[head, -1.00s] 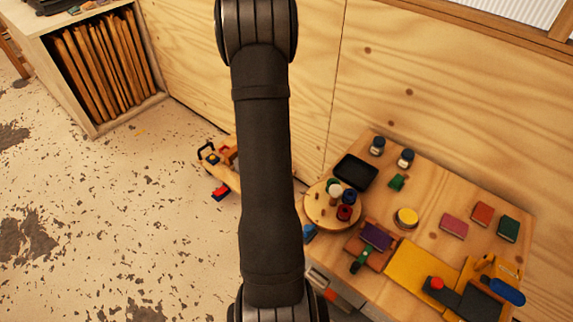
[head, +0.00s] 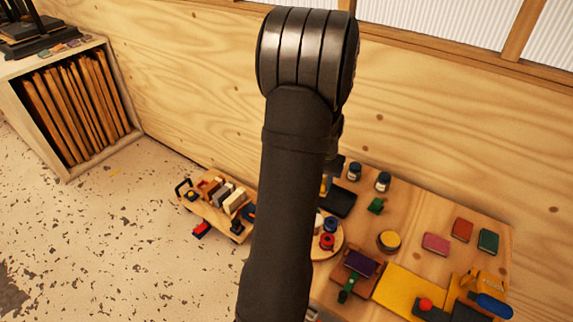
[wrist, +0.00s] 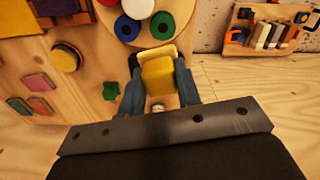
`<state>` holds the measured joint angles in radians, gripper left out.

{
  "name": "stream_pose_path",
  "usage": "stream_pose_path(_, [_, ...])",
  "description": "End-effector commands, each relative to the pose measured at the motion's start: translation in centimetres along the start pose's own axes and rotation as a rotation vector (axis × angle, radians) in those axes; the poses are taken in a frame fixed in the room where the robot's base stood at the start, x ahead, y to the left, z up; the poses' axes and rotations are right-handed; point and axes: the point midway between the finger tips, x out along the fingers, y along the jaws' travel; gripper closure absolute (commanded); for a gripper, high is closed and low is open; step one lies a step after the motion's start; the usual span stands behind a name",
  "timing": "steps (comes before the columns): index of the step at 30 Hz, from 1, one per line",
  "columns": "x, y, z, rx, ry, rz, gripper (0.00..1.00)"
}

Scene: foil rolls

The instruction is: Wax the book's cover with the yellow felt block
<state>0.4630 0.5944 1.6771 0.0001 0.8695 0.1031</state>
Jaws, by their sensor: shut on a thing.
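My gripper (wrist: 158,84) is shut on the yellow felt block (wrist: 158,70), which sits between the two dark fingertips in the wrist view. In the head view, my arm hides most of the gripper; a sliver of yellow (head: 325,186) shows beside it, above the black tray. A purple book (head: 362,263) lies on a brown wooden stand (head: 347,283) with a green-handled part at its front. The gripper is apart from this book, farther back over the bench. A round tin with a yellow top (head: 389,241) stands right of the book and also shows in the wrist view (wrist: 66,56).
A round wooden stand (wrist: 190,40) with coloured spools is near the black tray (head: 340,202). Two jars (head: 383,181), a green block (head: 376,205) and pink (head: 436,243), orange and green books lie on the bench. A cart (head: 215,212) with several blocks stands left, on the floor.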

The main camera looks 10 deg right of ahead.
Motion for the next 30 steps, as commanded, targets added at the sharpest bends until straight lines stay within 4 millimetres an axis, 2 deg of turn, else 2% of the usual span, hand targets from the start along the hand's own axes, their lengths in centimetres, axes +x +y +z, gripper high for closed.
stream_pose_path(1, [0.5,2.2,0.6,0.03,-0.003,0.0,0.88])
stream_pose_path(6, [2.2,8.5,2.8,0.104,-0.002,0.0,0.88])
stream_pose_path(9, [3.0,11.6,4.4,0.144,-0.001,0.0,0.88])
stream_pose_path(13, [3.9,14.5,6.3,0.184,-0.001,0.0,0.88])
stream_pose_path(19, [4.5,16.7,7.9,0.215,0.0,0.0,0.88])
stream_pose_path(23, [5.1,17.0,8.2,0.22,-0.001,0.0,0.88])
stream_pose_path(30, [7.2,16.9,8.2,0.219,-0.002,0.0,0.88])
